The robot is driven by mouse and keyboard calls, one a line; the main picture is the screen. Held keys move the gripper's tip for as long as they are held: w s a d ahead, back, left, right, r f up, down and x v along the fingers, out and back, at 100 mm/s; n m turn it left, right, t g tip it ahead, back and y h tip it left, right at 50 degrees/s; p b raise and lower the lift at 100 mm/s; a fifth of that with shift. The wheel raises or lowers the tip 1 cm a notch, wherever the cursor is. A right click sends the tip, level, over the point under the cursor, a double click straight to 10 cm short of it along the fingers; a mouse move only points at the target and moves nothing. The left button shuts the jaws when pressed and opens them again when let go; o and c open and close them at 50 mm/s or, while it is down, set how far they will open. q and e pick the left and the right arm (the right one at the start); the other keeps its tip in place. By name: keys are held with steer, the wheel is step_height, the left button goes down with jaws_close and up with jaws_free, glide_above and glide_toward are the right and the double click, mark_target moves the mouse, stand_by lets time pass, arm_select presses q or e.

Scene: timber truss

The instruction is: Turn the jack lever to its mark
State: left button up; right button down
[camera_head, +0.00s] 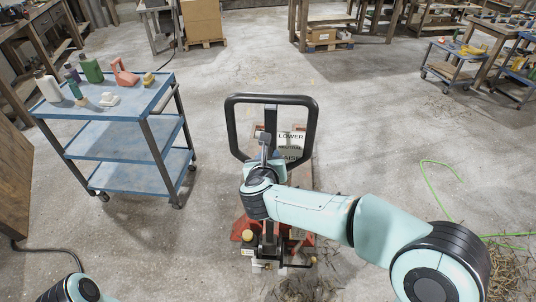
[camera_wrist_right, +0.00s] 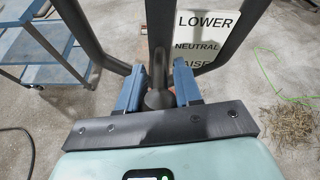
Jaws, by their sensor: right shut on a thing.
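The pallet jack's black handle loop (camera_head: 271,98) stands upright in the middle of the head view. A white sign (camera_head: 291,146) on it reads LOWER, NEUTRAL and a partly hidden RAISE; it also shows in the right wrist view (camera_wrist_right: 204,38). My right gripper (camera_head: 264,146) is at the loop, left of the sign. In the right wrist view its two blue fingers (camera_wrist_right: 158,88) are either side of the dark round end of the jack lever (camera_wrist_right: 159,99), shut on it. I cannot tell which word the lever lines up with. My left gripper is out of view.
A green cable (camera_head: 437,190) and straw lie on the floor at right. Benches and pallets stand at the back. Concrete floor around the jack is mostly clear.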

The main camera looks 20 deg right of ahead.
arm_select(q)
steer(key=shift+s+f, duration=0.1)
arm_select(e)
steer(key=shift+r, duration=0.15)
steer(key=c, duration=1.1)
jaws_free()
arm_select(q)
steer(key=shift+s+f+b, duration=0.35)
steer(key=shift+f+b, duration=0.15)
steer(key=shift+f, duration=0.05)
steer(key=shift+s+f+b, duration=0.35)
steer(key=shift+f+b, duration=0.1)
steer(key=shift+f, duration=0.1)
arm_select(e)
steer(key=v, duration=1.3)
steer(key=shift+s, duration=0.2)
